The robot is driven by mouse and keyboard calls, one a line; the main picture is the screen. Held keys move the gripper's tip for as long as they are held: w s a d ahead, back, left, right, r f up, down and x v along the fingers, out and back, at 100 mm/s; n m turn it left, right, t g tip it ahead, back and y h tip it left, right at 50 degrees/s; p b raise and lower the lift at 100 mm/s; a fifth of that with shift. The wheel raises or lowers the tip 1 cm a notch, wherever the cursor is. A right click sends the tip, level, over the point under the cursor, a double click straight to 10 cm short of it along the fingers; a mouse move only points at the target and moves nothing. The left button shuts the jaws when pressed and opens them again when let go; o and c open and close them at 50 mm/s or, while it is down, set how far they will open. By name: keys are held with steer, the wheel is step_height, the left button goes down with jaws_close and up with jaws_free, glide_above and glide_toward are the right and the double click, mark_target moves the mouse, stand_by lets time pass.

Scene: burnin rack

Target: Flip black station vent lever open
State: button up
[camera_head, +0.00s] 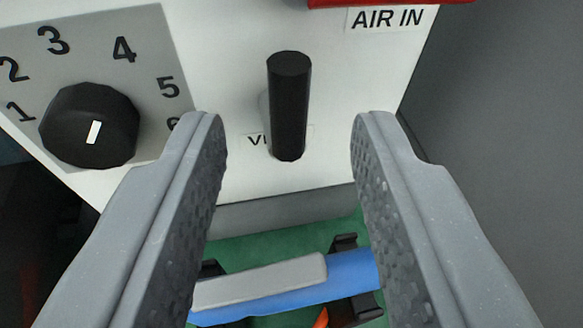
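The black vent lever (289,108) stands out from the white panel (230,40) in the upper middle of the view. It looks like a thick black bar, upright in the picture. It covers most of a label (256,141) that begins with "V". My gripper (290,125) is open, with one grey finger on each side of the lever. The lever lies between the fingertips in the picture, with a gap on both sides. No contact shows. How far the fingertips are from the panel I cannot tell.
A black knob (90,126) on a grey numbered plate (150,60) is left of the lever. A red part (385,2) sits above the "AIR IN" label (387,18). Below are a green surface (255,249) and a blue and grey object (350,275) in black clips.

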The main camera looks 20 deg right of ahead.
steer(key=b+v, duration=0.2)
steer(key=v, duration=0.9)
steer(key=shift+s, duration=0.2)
steer(key=w+a+r+m+t+y+b, duration=0.1)
steer(key=w+r+y+b, duration=0.4)
steer(key=w+r, duration=0.8)
steer(key=w+d+r+n+t+y+b, duration=0.1)
steer(key=d+r+y, duration=0.2)
steer(key=r, duration=0.6)
steer(key=w+d+r+n+y+b, duration=0.1)
steer(key=w+d+r+y, duration=0.15)
steer(key=r, duration=0.65)
steer(key=s+d+r+n+b, duration=0.3)
steer(key=s+d+r, duration=0.2)
steer(key=d+r, duration=0.65)
steer(key=s+d+r+h+b, duration=0.1)
steer(key=s+d+h+b, duration=0.1)
steer(key=s+d, duration=0.6)
steer(key=s+d+r+h+b, duration=0.2)
steer(key=s+d, duration=0.6)
steer(key=d, duration=0.6)
steer(key=shift+r+g+h, duration=0.3)
steer(key=shift+h, duration=0.35)
